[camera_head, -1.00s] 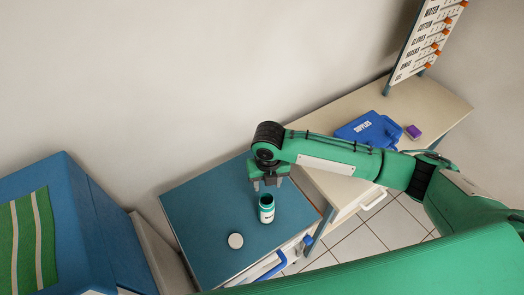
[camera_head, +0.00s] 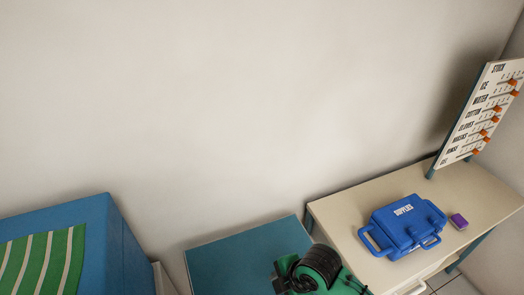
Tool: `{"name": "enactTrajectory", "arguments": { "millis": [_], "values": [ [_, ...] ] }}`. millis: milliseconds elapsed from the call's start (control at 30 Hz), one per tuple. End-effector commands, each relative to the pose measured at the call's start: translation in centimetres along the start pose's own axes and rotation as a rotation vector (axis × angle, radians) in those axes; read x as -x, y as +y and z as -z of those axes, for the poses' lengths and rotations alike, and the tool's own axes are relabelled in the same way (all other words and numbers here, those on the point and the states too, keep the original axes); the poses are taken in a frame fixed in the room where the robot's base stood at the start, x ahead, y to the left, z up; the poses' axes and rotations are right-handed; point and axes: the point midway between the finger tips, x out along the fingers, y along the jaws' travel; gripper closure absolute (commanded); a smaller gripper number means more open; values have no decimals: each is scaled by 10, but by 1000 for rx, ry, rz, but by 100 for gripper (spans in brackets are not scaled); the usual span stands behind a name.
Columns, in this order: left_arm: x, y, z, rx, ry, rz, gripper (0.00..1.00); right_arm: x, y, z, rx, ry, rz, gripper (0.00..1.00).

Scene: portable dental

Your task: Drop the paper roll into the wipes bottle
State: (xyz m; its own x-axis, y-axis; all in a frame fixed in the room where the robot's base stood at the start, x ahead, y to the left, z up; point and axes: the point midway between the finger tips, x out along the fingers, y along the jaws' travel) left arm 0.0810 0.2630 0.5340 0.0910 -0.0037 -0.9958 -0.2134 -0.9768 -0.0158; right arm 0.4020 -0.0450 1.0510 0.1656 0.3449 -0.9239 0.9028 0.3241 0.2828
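The wipes bottle and the paper roll do not show in the head view now. Part of my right arm (camera_head: 318,268), green with a black joint, shows at the bottom edge over the teal cabinet top (camera_head: 235,255). Its gripper is below the picture's edge or hidden. My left gripper is not in the picture.
A blue supplies case (camera_head: 405,228) and a small purple block (camera_head: 459,221) stand on the beige desk (camera_head: 345,215). A stock board (camera_head: 478,118) with orange sliders stands at the desk's back right. A blue box-like unit with a striped green cloth (camera_head: 42,262) is at the left.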

Motion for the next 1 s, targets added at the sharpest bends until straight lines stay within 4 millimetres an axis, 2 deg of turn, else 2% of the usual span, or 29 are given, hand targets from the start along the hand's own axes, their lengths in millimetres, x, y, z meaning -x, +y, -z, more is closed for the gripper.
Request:
{"name": "enactTrajectory", "arguments": {
  "millis": [167,367,500,700,933,1000],
  "values": [
    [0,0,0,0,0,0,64,11,-25,-11,-393,0,-62,52],
    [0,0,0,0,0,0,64,27,-62,-41,-851,-40,-130,52],
    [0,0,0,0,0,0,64,39,-94,-65,-1150,-91,-179,52],
    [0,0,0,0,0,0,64,56,-134,-92,-1453,-167,-243,52],
    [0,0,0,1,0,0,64,76,-176,-116,-1715,-257,-318,52],
    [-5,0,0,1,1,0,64,54,-176,-124,-1719,-261,-313,52]
  ]
}}
